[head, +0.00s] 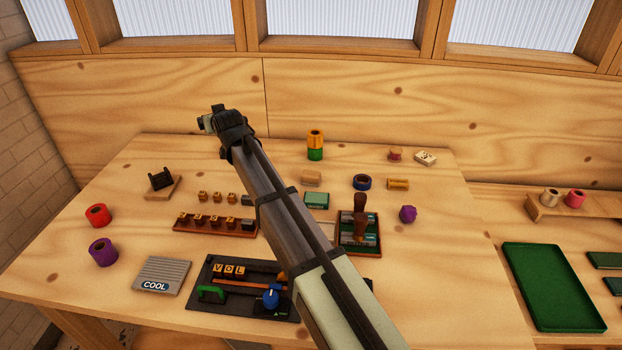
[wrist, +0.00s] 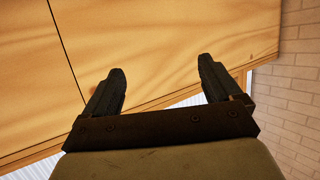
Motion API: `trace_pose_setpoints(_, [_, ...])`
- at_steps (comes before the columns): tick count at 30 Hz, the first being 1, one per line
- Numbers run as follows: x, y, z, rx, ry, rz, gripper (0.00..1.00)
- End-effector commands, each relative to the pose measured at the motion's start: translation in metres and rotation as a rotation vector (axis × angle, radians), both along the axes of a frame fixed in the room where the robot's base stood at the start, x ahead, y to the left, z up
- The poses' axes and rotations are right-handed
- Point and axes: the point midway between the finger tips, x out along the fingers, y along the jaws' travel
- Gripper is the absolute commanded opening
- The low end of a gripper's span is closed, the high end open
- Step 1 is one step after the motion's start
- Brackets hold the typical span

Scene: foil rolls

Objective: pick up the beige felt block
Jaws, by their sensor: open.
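A small beige block (head: 311,178), which looks like the felt block, lies on the wooden table in the head view. It is right of my arm, behind a green block (head: 316,200). My gripper (head: 204,122) is raised above the table's back left part, up and left of the beige block and well apart from it. In the wrist view my gripper (wrist: 161,73) has its two dark fingers spread with nothing between them. That view faces the wooden back panel and a brick wall, and the block is not in it.
A yellow and green roll stack (head: 315,146) stands behind the beige block. A blue ring (head: 362,182) and a brass-coloured roll (head: 398,184) lie to its right. A dark green stamp tray (head: 358,240) is nearer. My forearm hides part of the table's middle.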

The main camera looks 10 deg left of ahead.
Motion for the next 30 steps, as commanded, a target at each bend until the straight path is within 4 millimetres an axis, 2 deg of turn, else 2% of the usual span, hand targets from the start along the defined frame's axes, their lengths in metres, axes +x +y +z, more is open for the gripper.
trace_pose_setpoints(1, [0.019, -0.025, 0.011, 0.007, -0.009, -0.033, 0.92])
trace_pose_setpoints(6, [0.063, -0.089, 0.039, 0.024, -0.029, -0.114, 0.92])
trace_pose_setpoints(12, [0.099, -0.159, 0.058, 0.015, 0.005, -0.199, 0.92])
trace_pose_setpoints(16, [0.114, -0.205, 0.059, -0.008, 0.097, -0.261, 0.92])
trace_pose_setpoints(19, [0.116, -0.231, 0.055, -0.026, 0.201, -0.303, 0.92])
trace_pose_setpoints(23, [0.106, -0.248, 0.041, -0.055, 0.365, -0.342, 0.92])
trace_pose_setpoints(30, [0.059, -0.259, 0.004, -0.135, 0.728, -0.418, 0.92])
